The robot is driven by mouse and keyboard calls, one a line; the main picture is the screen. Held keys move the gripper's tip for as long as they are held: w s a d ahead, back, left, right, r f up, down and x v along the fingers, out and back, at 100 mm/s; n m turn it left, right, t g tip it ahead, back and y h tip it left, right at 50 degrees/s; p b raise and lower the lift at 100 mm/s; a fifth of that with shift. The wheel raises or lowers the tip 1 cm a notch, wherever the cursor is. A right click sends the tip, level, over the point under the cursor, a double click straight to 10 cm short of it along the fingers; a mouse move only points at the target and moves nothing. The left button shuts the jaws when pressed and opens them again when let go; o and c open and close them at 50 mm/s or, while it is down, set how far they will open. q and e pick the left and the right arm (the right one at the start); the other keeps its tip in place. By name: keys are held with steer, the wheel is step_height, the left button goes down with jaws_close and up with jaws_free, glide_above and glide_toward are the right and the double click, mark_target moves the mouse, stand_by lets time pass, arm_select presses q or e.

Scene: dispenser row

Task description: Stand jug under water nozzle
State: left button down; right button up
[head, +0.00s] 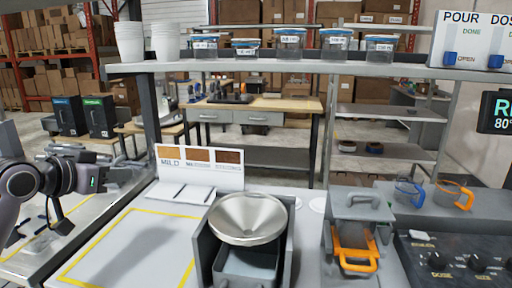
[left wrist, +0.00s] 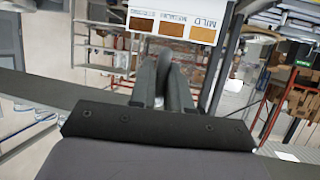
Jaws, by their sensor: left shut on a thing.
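My left gripper (head: 118,178) is at the left in the head view, above the grey counter. In the left wrist view its dark fingers (left wrist: 164,82) are shut on a grey, rounded piece (left wrist: 167,65). I cannot tell whether this piece is the jug's handle; the rest of it is hidden or unclear. Two clear jugs stand at the right in the head view, one with a blue handle (head: 417,190) and one with an orange handle (head: 465,199). Neither touches a gripper. I cannot make out the water nozzle. My right gripper is out of view.
A card marked MILD (head: 199,166) stands on the counter. A steel funnel (head: 247,217) and a grey machine with an orange handle (head: 358,264) stand to its right. A shelf (head: 270,64) crosses above. The yellow-outlined area (head: 130,250) is clear.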

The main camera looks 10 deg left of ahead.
arm_select(q)
steer(key=shift+n+y, duration=0.7)
steer(key=s+d+f, duration=0.3)
steer(key=d+f, duration=0.1)
steer(key=f, duration=0.1)
steer(key=s+d+f, duration=0.3)
steer(key=d+f, duration=0.1)
steer(key=f, duration=0.1)
steer(key=s+d+f, duration=0.3)
steer(key=d+f, duration=0.1)
steer(key=f, duration=0.2)
steer(key=shift+d, duration=0.3)
steer(key=s, duration=0.2)
steer(key=s+f+n+y, duration=0.1)
steer(key=s+y, duration=0.1)
steer(key=s, duration=0.1)
steer(key=shift+s+d+f+n+t, duration=0.2)
steer(key=shift+s+d+n+t, duration=0.1)
steer(key=shift+n, duration=0.1)
steer(key=shift+s, duration=0.1)
